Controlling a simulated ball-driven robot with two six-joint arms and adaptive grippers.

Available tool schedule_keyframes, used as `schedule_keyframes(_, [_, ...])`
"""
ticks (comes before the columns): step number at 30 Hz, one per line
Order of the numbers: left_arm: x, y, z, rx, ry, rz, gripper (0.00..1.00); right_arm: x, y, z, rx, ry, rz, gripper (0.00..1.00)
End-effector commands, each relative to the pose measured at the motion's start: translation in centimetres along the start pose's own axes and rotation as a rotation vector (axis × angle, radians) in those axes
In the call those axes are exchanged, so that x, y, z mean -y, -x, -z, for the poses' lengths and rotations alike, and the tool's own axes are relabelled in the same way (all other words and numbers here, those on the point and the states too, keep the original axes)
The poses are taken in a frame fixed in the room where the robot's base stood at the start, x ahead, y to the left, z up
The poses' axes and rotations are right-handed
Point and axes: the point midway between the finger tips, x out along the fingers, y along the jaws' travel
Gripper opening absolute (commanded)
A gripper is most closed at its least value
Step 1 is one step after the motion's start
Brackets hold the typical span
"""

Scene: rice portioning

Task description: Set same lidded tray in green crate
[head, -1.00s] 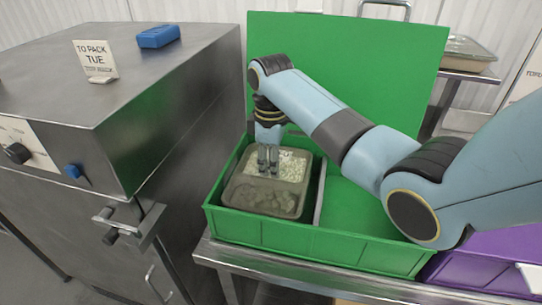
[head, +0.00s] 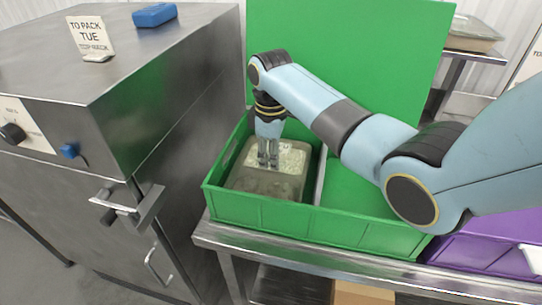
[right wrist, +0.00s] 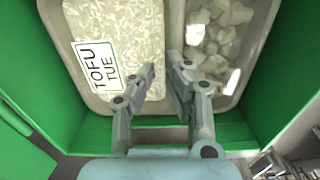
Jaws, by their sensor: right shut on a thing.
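The lidded tray (head: 290,192) is in the left compartment of the green crate (head: 300,225), sunk below the front wall, which hides its near edge. In the right wrist view the tray (right wrist: 178,30) shows a clear cover, white rice on one side and pale chunks on the other. A label (right wrist: 97,67) on it reads "TOFU TUE". My right gripper (head: 268,163) points down over the tray's middle and is shut on it; in the right wrist view the fingertips (right wrist: 162,75) meet it near the divider. I cannot tell whether the tray touches the crate floor. My left gripper is not in view.
A grey divider (head: 320,180) splits the crate, and its right compartment looks empty. A purple crate (head: 490,245) stands at the right. A steel cabinet (head: 90,200) with a "TO PACK TUE" sign (head: 92,38) and a blue block (head: 154,15) is at the left. Another tray (head: 472,35) sits at the back right.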

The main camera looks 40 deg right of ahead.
Motion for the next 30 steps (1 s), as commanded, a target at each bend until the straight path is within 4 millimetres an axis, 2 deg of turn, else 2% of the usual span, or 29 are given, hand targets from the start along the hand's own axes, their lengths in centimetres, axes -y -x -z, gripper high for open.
schedule_keyframes(15, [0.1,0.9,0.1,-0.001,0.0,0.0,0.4,0.0,0.2,0.0,-0.001,0.0,-0.001,0.0])
schedule_keyframes(30, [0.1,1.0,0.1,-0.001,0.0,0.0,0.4,0.0,0.1,0.0,-0.001,0.0,-0.001,0.0])
